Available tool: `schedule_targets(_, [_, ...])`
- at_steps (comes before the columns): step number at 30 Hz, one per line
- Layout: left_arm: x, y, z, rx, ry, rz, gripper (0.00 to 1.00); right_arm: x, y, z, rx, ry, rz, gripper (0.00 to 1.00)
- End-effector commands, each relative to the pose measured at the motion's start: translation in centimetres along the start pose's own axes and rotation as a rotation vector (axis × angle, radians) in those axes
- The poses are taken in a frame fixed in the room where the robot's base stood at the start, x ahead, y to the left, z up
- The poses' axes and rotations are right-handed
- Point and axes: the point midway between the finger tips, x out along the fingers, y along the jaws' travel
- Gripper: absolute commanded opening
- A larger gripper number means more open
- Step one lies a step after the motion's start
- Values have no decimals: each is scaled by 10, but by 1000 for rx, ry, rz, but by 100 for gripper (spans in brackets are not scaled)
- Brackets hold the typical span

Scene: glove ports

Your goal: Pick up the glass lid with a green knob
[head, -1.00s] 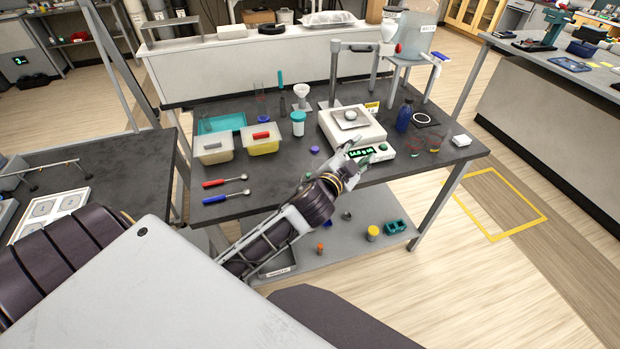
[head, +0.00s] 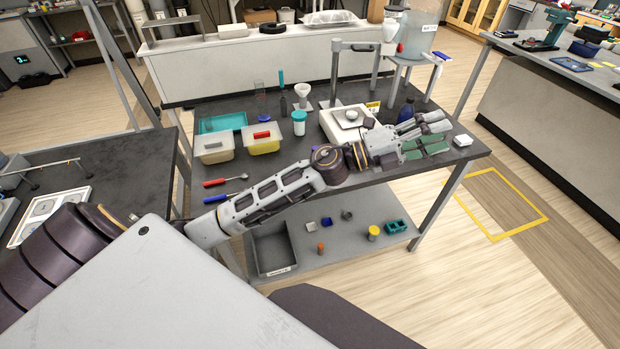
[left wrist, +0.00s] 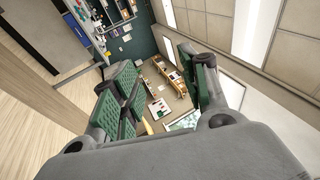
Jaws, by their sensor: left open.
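I cannot make out the glass lid with a green knob in the head view. My left gripper (head: 441,134) lies over the right front part of the dark table, covering the spot where small clear glassware showed before. Its fingers point right and are spread apart with their green pads showing, and I see nothing between them. The left wrist view shows the same open fingers (left wrist: 158,82) with only the distant room between them. My right gripper is not in view.
The balance (head: 345,122) stands left of the gripper, partly hidden by it. A blue bottle (head: 406,111) stands just behind the fingers. A small white block (head: 462,140) lies at the table's right edge.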

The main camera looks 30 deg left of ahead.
Motion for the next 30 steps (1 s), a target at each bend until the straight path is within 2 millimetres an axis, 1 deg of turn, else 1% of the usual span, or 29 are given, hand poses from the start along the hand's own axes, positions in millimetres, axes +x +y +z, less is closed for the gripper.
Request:
schedule_targets(3, [4,6,-13,91,116,44,44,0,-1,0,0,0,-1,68])
schedule_targets(8, [2,20,-28,203,268,118,44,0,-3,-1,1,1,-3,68])
schedule_targets(12, [-5,36,-36,296,395,198,44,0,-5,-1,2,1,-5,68])
schedule_targets(16, [-16,52,-38,377,506,283,44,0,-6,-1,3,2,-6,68])
schedule_targets(20, [-30,68,-34,452,610,380,44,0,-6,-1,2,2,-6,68])
schedule_targets(23, [-45,81,-27,504,687,464,44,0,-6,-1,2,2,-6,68])
schedule_targets(26, [-61,92,-17,553,757,553,44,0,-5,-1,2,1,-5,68])
schedule_targets(30, [-86,105,3,612,847,688,44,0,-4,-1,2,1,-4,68])
